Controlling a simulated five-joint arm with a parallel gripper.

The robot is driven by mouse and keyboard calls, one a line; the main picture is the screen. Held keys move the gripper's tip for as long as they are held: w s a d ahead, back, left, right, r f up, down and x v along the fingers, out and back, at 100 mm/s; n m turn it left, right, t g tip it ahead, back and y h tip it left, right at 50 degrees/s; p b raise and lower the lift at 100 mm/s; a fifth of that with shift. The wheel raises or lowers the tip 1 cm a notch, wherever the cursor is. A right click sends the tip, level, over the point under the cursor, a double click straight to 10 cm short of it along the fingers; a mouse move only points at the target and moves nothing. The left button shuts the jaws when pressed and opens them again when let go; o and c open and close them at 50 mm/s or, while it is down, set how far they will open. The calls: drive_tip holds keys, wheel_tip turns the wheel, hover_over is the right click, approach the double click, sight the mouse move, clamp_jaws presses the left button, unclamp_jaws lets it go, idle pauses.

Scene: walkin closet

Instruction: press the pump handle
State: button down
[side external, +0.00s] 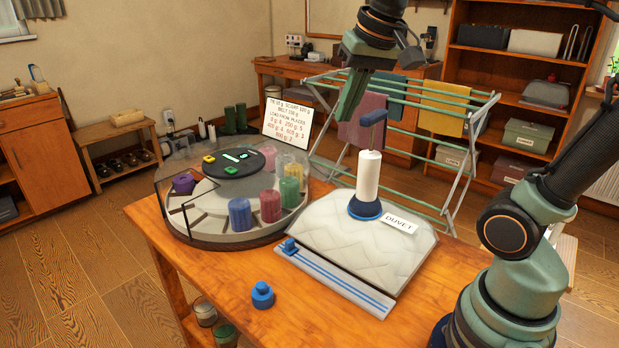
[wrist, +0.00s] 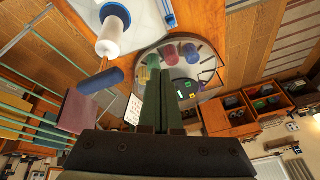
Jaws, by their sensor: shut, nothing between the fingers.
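The pump has a white upright cylinder (side external: 368,176) with a dark blue flared base (side external: 366,208), standing on the white duvet bag (side external: 350,235). Its blue handle (side external: 373,118) sits on top of a thin rod, raised well above the cylinder. In the wrist view the handle (wrist: 101,80) and white cylinder (wrist: 115,32) are left of my fingers. My gripper (side external: 345,112) is shut and empty. In the side view its green fingers hang just left of the handle, with their tips near its height; they look apart from it. The wrist view also shows the shut fingers (wrist: 163,75).
A round turntable (side external: 230,232) with coloured cylinders is at the left of the wooden table (side external: 330,315). A blue slider (side external: 290,247) on a rail fronts the bag, and a small blue weight (side external: 262,295) sits nearby. A drying rack (side external: 440,160) stands behind.

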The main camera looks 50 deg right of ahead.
drive_tip(key=w+d+r+m+g, duration=0.1)
drive_tip(key=d+r+m+g, duration=0.1)
drive_tip(key=d+r+m, duration=0.4)
wheel_tip(320, 180, up, 8)
drive_tip(key=m+g, duration=0.2)
drive_tip(key=m, duration=0.4)
hover_over(375, 113)
drive_tip(key=shift+f, duration=0.15)
drive_tip(key=shift+f, duration=0.1)
wheel_tip(375, 113, down, 14)
drive_tip(key=shift+r, duration=0.1)
idle(0.5)
